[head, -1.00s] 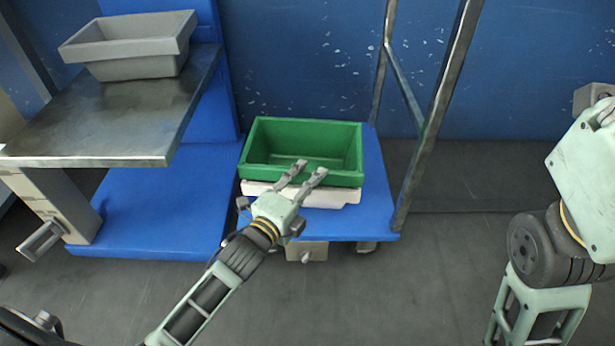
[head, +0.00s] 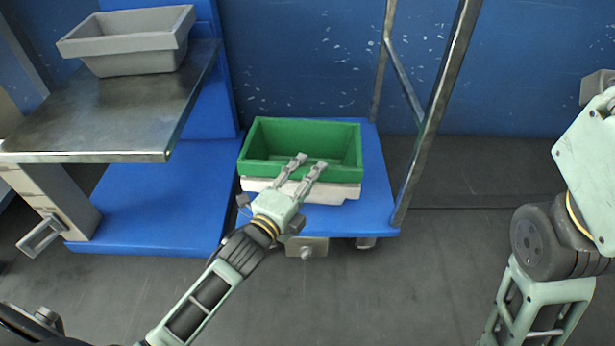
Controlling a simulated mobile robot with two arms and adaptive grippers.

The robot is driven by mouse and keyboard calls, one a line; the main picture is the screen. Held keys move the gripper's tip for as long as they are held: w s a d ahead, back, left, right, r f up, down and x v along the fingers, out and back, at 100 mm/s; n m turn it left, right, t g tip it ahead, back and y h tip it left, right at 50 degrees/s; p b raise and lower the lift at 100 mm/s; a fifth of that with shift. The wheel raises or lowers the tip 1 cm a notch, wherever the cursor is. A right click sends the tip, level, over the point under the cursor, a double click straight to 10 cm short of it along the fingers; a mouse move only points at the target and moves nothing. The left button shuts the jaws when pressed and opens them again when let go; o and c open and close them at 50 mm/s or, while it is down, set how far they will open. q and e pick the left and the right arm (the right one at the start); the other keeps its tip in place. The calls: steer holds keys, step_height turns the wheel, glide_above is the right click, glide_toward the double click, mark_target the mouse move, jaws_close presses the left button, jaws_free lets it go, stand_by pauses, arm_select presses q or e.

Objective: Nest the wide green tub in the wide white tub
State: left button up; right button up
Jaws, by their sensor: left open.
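The wide green tub (head: 262,168) sits in the wide white tub (head: 345,193), upright and about level. Only a low band of the white tub shows under the green tub's front rim, so how deep the green tub sits is hidden. My left gripper (head: 307,164) is open at the front of the green tub, its two fingers apart and overlapping the front rim in the picture. I cannot tell whether they touch it. My right arm is at the right edge; its gripper is out of view.
The tubs stand on a blue cart (head: 376,205) with a metal frame (head: 436,110) on its right. A grey tub (head: 130,45) stands on a metal table (head: 110,110) at the left. The floor right of the cart is clear.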

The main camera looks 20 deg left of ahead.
arm_select(q)
steer(key=shift+f, duration=0.2)
steer(key=v, duration=1.2)
steer(key=shift+r, duration=0.2)
